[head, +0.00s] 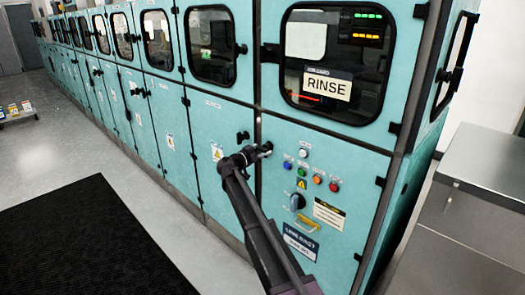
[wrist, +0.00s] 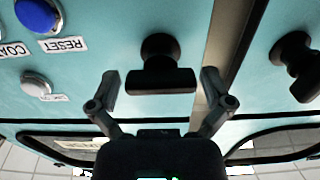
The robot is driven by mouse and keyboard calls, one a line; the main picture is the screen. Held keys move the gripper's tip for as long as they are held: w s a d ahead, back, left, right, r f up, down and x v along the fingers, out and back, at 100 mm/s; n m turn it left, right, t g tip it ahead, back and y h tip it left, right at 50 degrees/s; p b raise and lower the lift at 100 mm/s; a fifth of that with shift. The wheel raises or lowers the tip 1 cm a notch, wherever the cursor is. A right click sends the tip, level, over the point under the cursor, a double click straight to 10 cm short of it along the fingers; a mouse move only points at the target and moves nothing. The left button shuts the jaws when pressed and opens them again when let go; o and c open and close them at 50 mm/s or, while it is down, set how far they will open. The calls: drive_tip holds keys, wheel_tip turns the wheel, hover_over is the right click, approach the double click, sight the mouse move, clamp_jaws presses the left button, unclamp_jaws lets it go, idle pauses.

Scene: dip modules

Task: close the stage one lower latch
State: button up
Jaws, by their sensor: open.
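My gripper (head: 257,153) is at the upper left corner of the lower door (head: 275,215), below the RINSE window. In the wrist view, which is upside down, a black latch (wrist: 160,72) with a round base and a crossbar sits on this door beside the seam. My open gripper (wrist: 160,86) has one finger on each side of the crossbar, with small gaps showing. Contact is not clear. In the head view this latch is mostly hidden by the gripper.
A second black latch (wrist: 297,68) is across the seam, also seen in the head view (head: 242,136). A blue RESET button (wrist: 38,15) and a white button (wrist: 36,84) are close to one finger. A grey metal bench (head: 470,215) stands at right. A black mat (head: 90,240) lies on the floor.

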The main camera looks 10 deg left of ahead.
drive_tip(key=c, duration=0.9)
